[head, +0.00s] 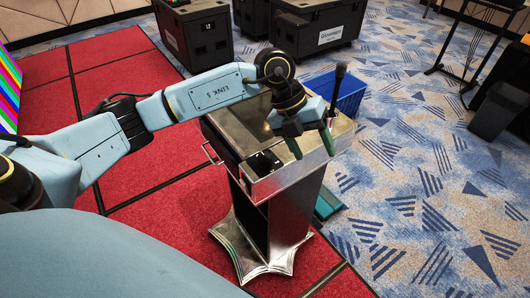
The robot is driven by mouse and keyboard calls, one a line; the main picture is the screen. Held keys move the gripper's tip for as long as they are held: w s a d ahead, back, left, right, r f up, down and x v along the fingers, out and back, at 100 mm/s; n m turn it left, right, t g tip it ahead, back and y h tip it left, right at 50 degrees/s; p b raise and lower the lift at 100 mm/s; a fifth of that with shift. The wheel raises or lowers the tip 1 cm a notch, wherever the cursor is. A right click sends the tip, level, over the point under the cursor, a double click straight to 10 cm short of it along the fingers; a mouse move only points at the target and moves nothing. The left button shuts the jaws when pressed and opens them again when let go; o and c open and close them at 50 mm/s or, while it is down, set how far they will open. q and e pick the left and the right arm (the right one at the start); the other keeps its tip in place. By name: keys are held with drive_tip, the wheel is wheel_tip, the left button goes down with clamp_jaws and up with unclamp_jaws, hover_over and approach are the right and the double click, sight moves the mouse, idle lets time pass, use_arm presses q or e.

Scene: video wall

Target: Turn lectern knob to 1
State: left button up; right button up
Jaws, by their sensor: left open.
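The lectern (262,212) stands upright on the edge of the red stage, a metal body with a slanted top. My left gripper (314,146) is over the right part of the lectern's top, pointing down, with its two green-tipped fingers apart and nothing seen between them. A small black panel (262,163) sits on the front of the top, left of the gripper. I cannot make out the knob or its setting; the gripper and arm hide part of the top. My right gripper is not in view.
A microphone (339,76) rises beside the gripper. A blue crate (350,92) stands behind the lectern. Black cases (320,25) stand at the back, and a black stand (462,60) is at the right.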

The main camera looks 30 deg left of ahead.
sight(265, 156)
use_arm(q)
drive_tip(key=w+a+r+n+y, duration=0.2)
drive_tip(key=a+y, duration=0.4)
drive_tip(key=a, duration=0.7)
drive_tip(key=f, duration=0.4)
drive_tip(key=f+p, duration=0.1)
drive_tip(key=f, duration=0.4)
drive_tip(key=f+p, duration=0.1)
drive_tip(key=f, duration=0.3)
drive_tip(key=shift+s+f, duration=0.25)
drive_tip(key=c, duration=1)
drive_tip(key=shift+o, duration=0.2)
